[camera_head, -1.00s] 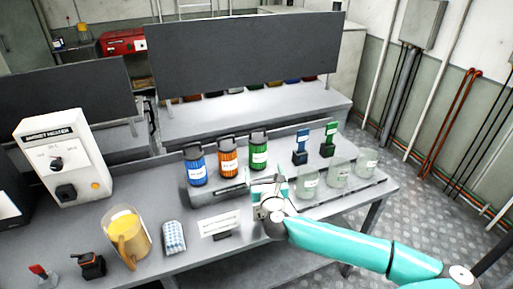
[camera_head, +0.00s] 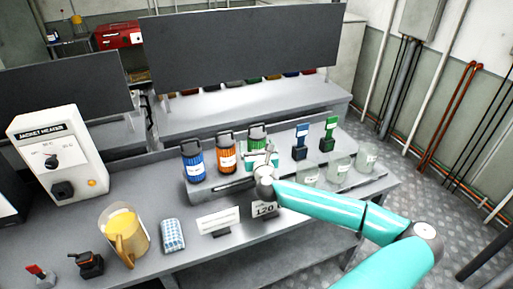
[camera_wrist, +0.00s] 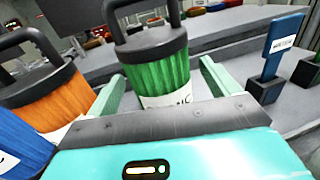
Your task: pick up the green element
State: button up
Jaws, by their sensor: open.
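The green element (camera_head: 257,136) is a ribbed green cylinder with a black cap, a handle and a white label. It stands upright in the rack at the right end of the row, partly hidden behind my gripper (camera_head: 262,158). In the wrist view the green element (camera_wrist: 158,75) is straight ahead, its lower part cut off by the gripper body. My gripper (camera_wrist: 160,88) is open, with one pale green finger on each side of the element. Whether either finger touches it I cannot tell.
An orange element (camera_head: 227,155) and a blue element (camera_head: 193,163) stand left of the green one. Blue (camera_head: 301,143) and green (camera_head: 329,133) tagged stands are to its right. Glass beakers (camera_head: 339,168) stand at the front right. A jug (camera_head: 124,236) is at left.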

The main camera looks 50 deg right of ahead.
jog(key=x, duration=0.2)
jog(key=shift+w+d, duration=0.2)
jog(key=shift+w, duration=0.05)
jog(key=c, duration=1.2)
